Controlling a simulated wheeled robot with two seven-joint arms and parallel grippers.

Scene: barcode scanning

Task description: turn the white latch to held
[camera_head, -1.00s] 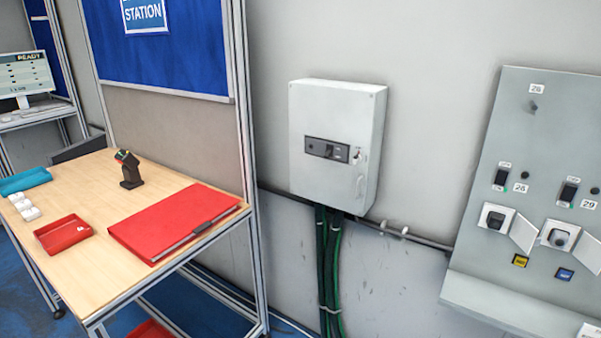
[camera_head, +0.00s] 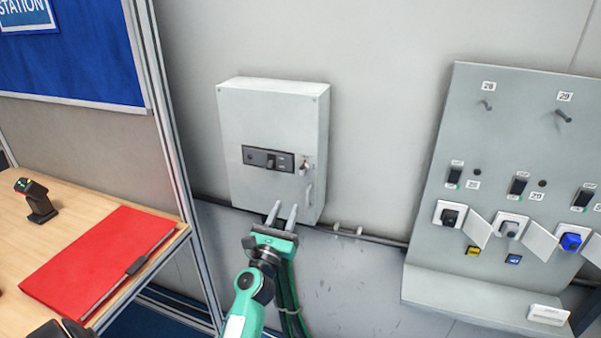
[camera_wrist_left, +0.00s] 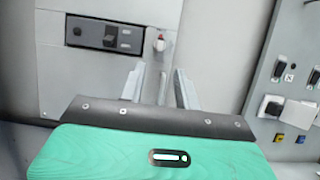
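A grey wall box (camera_head: 272,110) carries a dark switch strip (camera_head: 268,159). Right of the strip is a small white latch with a red mark (camera_head: 305,166); it also shows in the left wrist view (camera_wrist_left: 160,44). Its exact turn is too small to tell. A pale handle (camera_head: 309,193) sits below it. My left gripper (camera_head: 283,210) is just below the box front, fingers pointing up toward it. The fingers are apart with nothing between them, as the left wrist view also shows (camera_wrist_left: 158,88). The latch lies beyond the fingertips, apart from them.
A sloped grey panel (camera_head: 500,110) with switches, sockets and open flaps stands at right. A pipe (camera_head: 370,239) runs along the wall below the box.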

